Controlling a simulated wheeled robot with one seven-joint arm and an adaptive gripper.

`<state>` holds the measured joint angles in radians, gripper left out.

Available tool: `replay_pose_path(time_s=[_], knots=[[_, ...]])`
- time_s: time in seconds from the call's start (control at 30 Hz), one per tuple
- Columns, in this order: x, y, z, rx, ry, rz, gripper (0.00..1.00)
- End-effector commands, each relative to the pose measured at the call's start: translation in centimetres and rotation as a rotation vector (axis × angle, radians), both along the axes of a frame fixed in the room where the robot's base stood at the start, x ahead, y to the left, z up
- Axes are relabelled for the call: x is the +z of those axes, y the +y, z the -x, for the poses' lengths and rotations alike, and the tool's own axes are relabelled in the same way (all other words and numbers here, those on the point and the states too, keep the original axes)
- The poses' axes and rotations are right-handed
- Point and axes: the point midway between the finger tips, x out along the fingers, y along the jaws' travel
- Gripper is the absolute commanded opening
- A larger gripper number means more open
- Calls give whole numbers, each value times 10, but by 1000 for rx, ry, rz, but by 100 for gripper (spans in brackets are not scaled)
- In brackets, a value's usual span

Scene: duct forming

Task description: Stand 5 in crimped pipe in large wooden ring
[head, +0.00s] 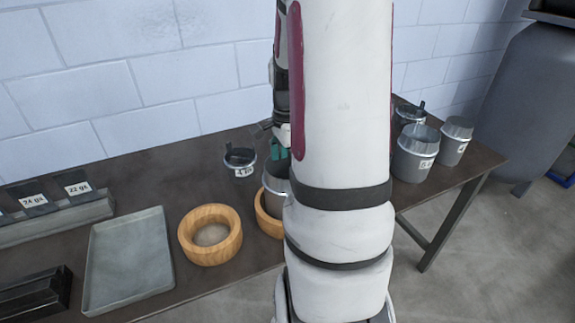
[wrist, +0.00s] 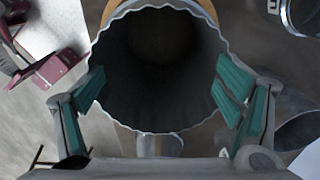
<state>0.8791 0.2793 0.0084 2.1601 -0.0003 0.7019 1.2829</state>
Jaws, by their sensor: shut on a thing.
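My gripper (wrist: 160,88) is shut on a grey metal pipe with a wavy crimped rim (wrist: 158,130), its teal fingers on opposite sides. In the head view the pipe (head: 274,187) stands about upright at a wooden ring (head: 266,219), mostly hidden by my arm. Part of that ring (wrist: 207,10) shows behind the pipe in the wrist view. I cannot tell whether the pipe's lower end is seated in the ring or just above it. Another wooden ring (head: 185,240) lies empty to the left; which ring is larger is unclear.
A small labelled collar (head: 240,162) lies behind the pipe. A grey tray (head: 100,270) and labelled dark blocks (head: 76,187) are at left. Several metal pipes, including one labelled pipe (head: 415,160), stand right of my arm. The table's right edge is close to them.

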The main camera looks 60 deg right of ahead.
Motion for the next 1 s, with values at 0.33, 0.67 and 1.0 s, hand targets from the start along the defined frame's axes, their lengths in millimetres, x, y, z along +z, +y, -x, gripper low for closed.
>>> replay_pose_path(time_s=[0.33, 0.67, 1.0], knots=[[-5, 0, -1, 0, -1, 1, 31], [-9, 0, -1, 0, -1, 1, 31], [-9, 0, 0, 0, 0, 0, 100]])
